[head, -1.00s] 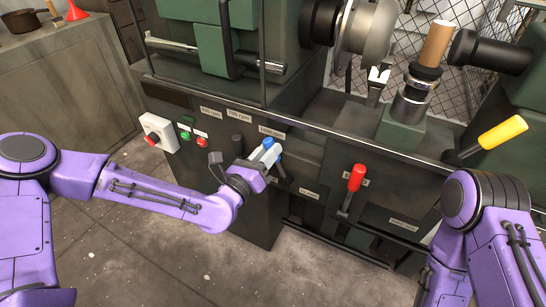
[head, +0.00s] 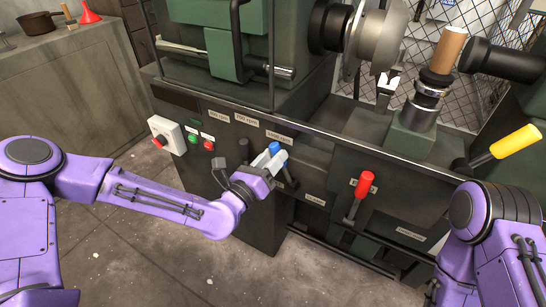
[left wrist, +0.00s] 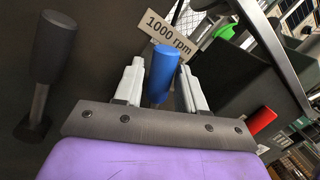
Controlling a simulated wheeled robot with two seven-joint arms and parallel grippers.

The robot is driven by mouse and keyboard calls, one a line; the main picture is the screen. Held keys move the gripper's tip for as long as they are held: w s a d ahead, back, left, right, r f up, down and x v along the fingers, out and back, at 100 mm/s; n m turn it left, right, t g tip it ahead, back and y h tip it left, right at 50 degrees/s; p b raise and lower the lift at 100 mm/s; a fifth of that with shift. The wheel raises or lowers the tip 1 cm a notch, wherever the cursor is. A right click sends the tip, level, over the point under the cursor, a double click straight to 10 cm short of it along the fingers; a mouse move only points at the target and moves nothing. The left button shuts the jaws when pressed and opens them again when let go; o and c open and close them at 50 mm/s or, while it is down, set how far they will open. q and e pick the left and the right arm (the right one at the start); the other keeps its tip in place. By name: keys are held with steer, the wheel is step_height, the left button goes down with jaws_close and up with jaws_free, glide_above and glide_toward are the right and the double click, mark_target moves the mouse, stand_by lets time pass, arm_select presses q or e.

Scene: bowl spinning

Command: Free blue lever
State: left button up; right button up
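The blue lever (head: 274,147) stands out from the front of the green and grey lathe, below its speed labels. In the left wrist view its blue knob (left wrist: 161,73) is upright between my two pale fingers, in front of the "1000 rpm" sign (left wrist: 171,34). My left gripper (head: 270,160) is open around the knob, with a narrow gap showing on each side; it also shows in the left wrist view (left wrist: 160,88). The lever's lower shaft is mostly hidden by the gripper. My right arm is at the right edge, and its gripper is out of view.
A dark lever (left wrist: 54,50) stands left of the gripper. A red lever (head: 363,185) and a yellow lever (head: 515,142) are to the right. A switch box (head: 167,135) with a red knob is on the left panel. The floor in front is clear.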

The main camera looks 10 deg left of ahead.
arm_select(q)
steer(key=v, duration=1)
steer(key=shift+a, duration=0.1)
steer(key=s+a+f+m+g+y, duration=0.2)
steer(key=s+f+m+g, duration=0.25)
steer(key=f+m, duration=0.4)
steer(key=s+a+f+m+g+y, duration=0.25)
steer(key=s+f+m+g, duration=0.2)
steer(key=f+m, duration=0.35)
steer(key=s+a+f+m+g+y, duration=0.1)
steer(key=s+f+m+g+y, duration=0.15)
steer(key=s+f+m, duration=0.55)
steer(key=s+a+f+m+g+y, duration=0.35)
steer(key=s+a+f+m, duration=0.2)
steer(key=a, duration=0.45)
step_height(320, 180, up, 16)
steer(key=s+p, duration=0.1)
steer(key=p, duration=1.5)
steer(key=shift+r+y, duration=0.25)
steer(key=shift+y, duration=0.2)
